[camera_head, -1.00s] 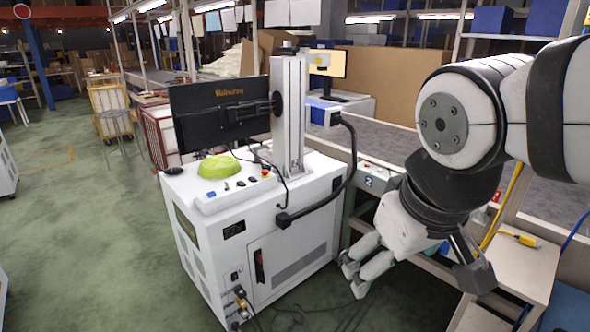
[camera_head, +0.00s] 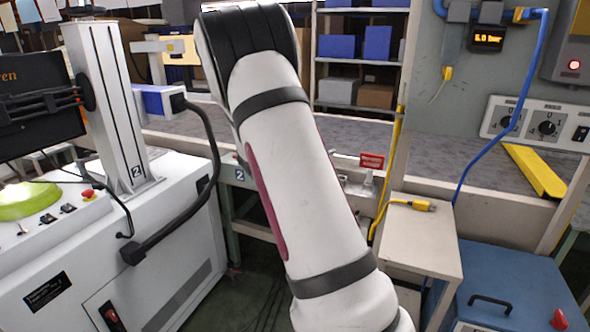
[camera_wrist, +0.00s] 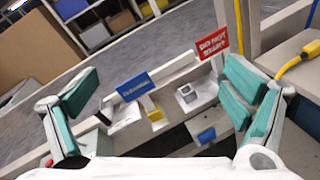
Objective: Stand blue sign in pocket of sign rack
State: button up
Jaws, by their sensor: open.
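The blue sign (camera_wrist: 134,88) with white lettering shows in the wrist view, left of centre between my fingers. It is by the left part of a pale rack-like fixture (camera_wrist: 178,69); whether it sits in a pocket I cannot tell. A red sign (camera_wrist: 213,43) stands at the fixture's right end; it also shows in the head view (camera_head: 372,161). My gripper (camera_wrist: 163,84) is open and empty, its teal-padded fingers wide apart on either side of the fixture, with a gap to the signs. In the head view my arm hides the gripper and the blue sign.
A yellow cable plug (camera_head: 420,205) lies on a pale stand (camera_head: 424,245). A white machine (camera_head: 100,250) is at left; the grey conveyor (camera_head: 440,160) runs behind.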

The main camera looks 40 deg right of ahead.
jog(key=w+d+f+n+t+b, duration=0.2)
jog(key=w+d+f+n+t, duration=0.25)
jog(key=w+f+n, duration=0.45)
jog(key=shift+m, duration=0.7)
jog(key=shift+s+b+x, duration=0.15)
jog(key=shift+b+x, duration=0.55)
jog(key=shift+x, duration=2.5)
jog(key=shift+s+b+x, duration=0.15)
jog(key=shift+b+x, duration=0.5)
jog(key=shift+x, duration=2.5)
jog(key=shift+d, duration=0.15)
jog(key=c, duration=1.7)
